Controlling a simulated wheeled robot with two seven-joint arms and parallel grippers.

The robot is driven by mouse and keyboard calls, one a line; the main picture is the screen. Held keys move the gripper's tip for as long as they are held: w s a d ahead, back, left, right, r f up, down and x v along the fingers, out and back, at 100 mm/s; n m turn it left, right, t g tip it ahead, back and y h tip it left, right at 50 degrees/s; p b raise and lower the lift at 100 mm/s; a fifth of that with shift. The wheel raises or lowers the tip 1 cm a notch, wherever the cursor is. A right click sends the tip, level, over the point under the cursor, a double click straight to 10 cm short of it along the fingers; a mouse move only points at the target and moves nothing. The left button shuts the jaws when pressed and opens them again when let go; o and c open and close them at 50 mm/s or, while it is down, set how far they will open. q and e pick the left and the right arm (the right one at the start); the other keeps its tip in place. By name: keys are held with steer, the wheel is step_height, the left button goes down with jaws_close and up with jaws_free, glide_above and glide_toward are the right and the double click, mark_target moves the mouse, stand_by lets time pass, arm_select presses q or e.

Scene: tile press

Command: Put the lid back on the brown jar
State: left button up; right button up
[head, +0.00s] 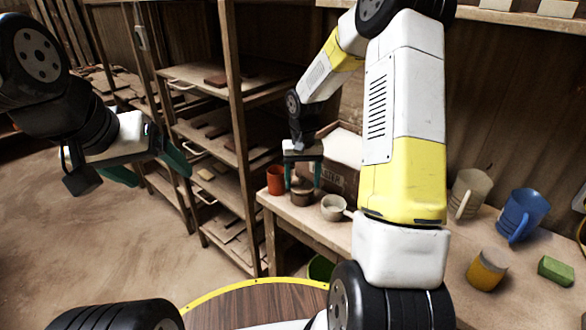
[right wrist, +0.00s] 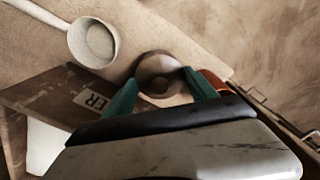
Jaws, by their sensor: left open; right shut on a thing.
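The brown jar (head: 302,195) stands on the wooden bench, between an orange-red cup and a small pale pot. My right gripper (head: 303,180) is directly above it, pointing down, with its teal fingers at the jar's top. In the right wrist view my right gripper (right wrist: 162,92) is shut on a round brownish piece, which looks like the lid (right wrist: 162,84). The jar's round outline is just behind it. I cannot tell whether the lid touches the rim or is level. My left gripper (head: 150,172) is open and empty, over the floor at the left.
The orange-red cup (head: 275,180) is close beside the jar; the pale handled pot (head: 333,208) is on the other side. A cardboard box (head: 340,180) stands behind. A grey mug (head: 469,192), blue mug (head: 520,213), yellow-grey jar (head: 487,270) and green block (head: 555,270) are at the right.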

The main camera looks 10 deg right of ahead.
steer(key=o, duration=1.6)
steer(key=shift+r, duration=3.5)
jaws_close()
steer(key=shift+f, duration=0.2)
steer(key=shift+f, duration=1.85)
